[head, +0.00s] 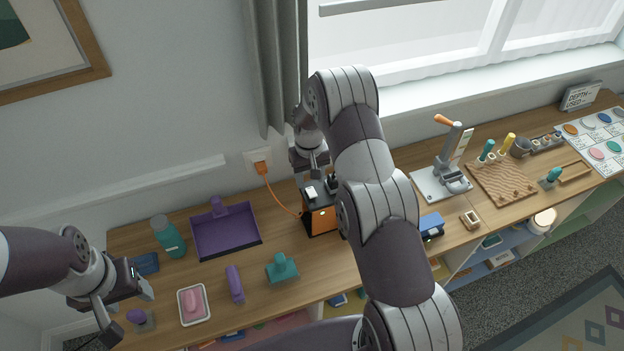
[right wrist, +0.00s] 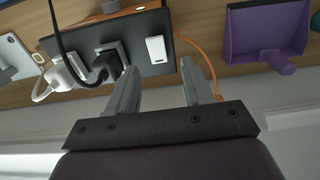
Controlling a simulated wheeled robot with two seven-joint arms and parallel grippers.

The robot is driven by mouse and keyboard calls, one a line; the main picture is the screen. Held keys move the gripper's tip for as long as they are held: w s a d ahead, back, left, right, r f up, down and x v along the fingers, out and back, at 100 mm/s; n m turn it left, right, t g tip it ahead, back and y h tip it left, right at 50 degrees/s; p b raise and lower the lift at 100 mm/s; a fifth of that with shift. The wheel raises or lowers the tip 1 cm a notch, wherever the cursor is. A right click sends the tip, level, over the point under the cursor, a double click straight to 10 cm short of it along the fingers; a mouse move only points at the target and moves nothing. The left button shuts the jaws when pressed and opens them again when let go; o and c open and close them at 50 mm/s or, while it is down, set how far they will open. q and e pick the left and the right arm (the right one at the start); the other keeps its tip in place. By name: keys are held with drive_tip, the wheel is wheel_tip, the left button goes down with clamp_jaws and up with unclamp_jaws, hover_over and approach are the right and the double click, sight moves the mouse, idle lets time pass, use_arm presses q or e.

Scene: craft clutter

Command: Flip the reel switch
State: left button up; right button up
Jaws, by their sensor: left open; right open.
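The cable reel (head: 322,218) is an orange and black box on the desk by the wall, partly hidden behind my right arm. In the right wrist view its black top panel (right wrist: 138,66) shows a white rocker switch (right wrist: 156,49), a black plug (right wrist: 106,64) and a white plug (right wrist: 66,72). The switch also shows in the head view (head: 311,192). My right gripper (right wrist: 160,84) is open and empty, its fingers either side of the switch's line and apart from it. In the head view it is above the reel's back. My left gripper (head: 130,312) is open near a purple-knobbed stamp.
An orange cord (head: 282,200) runs from the wall socket (head: 260,164) to the reel. A purple dustpan (head: 226,232), teal bottle (head: 168,236) and teal stamp (head: 282,268) stand to its left. A grey press (head: 443,180) stands to the right.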

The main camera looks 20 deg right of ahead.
sight(311, 191)
drive_tip(key=f, duration=0.2)
drive_tip(key=f+p, duration=0.1)
drive_tip(key=f, duration=0.1)
drive_tip(key=shift+w+d, duration=0.1)
drive_tip(key=shift+d, duration=0.2)
drive_tip(key=shift+a+f, duration=0.2)
use_arm(q)
drive_tip(key=shift+d+r, duration=0.15)
drive_tip(key=shift+r, duration=0.7)
